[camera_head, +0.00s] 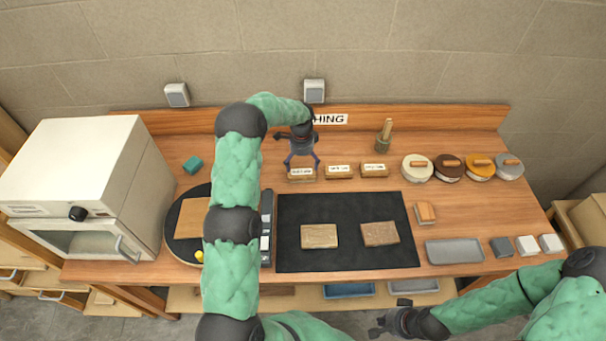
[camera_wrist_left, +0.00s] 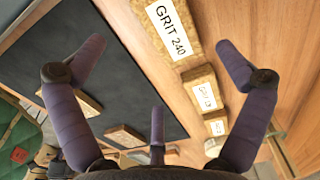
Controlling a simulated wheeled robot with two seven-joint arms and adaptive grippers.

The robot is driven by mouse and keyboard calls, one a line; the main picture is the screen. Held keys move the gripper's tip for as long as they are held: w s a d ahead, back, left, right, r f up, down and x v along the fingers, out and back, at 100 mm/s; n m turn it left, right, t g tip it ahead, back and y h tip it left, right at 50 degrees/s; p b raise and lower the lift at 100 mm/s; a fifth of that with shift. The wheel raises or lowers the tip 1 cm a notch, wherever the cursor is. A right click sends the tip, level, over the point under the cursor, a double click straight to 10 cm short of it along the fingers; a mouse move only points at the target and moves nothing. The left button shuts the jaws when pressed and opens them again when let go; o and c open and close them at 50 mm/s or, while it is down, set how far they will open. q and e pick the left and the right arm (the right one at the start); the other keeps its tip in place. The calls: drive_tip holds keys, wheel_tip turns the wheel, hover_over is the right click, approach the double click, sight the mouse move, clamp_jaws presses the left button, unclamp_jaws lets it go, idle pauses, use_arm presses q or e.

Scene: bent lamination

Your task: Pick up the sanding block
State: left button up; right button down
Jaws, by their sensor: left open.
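Three labelled sanding blocks stand in a row behind the black mat: a left one (camera_head: 301,174), a middle one (camera_head: 339,172) and a right one (camera_head: 374,170). In the left wrist view the nearest block (camera_wrist_left: 170,30) reads "GRIT 240", with the other two, a second (camera_wrist_left: 203,88) and a third (camera_wrist_left: 217,125), beyond it. My left gripper (camera_head: 303,162) is open, fingers spread, just above and behind the left block. In the left wrist view the nearest block lies between the open fingers (camera_wrist_left: 160,50), not gripped. My right gripper (camera_head: 388,325) is at the front edge, away from the blocks.
Two wooden pieces, one left (camera_head: 319,236) and one right (camera_head: 380,234), lie on the black mat (camera_head: 345,262). An orange-brown block (camera_head: 425,213), a grey tray (camera_head: 454,251) and several round lidded containers (camera_head: 417,167) are to the right. A white oven (camera_head: 80,170) stands left.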

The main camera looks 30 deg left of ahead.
sight(302, 174)
use_arm(q)
drive_tip(key=shift+w+a+f+p, duration=0.1)
drive_tip(key=shift+f+p, duration=0.15)
drive_tip(key=shift+f, duration=1.85)
drive_tip(key=shift+w+f+p, duration=0.1)
drive_tip(key=shift+f+p, duration=0.1)
drive_tip(key=shift+f, duration=1.85)
drive_tip(key=c, duration=1)
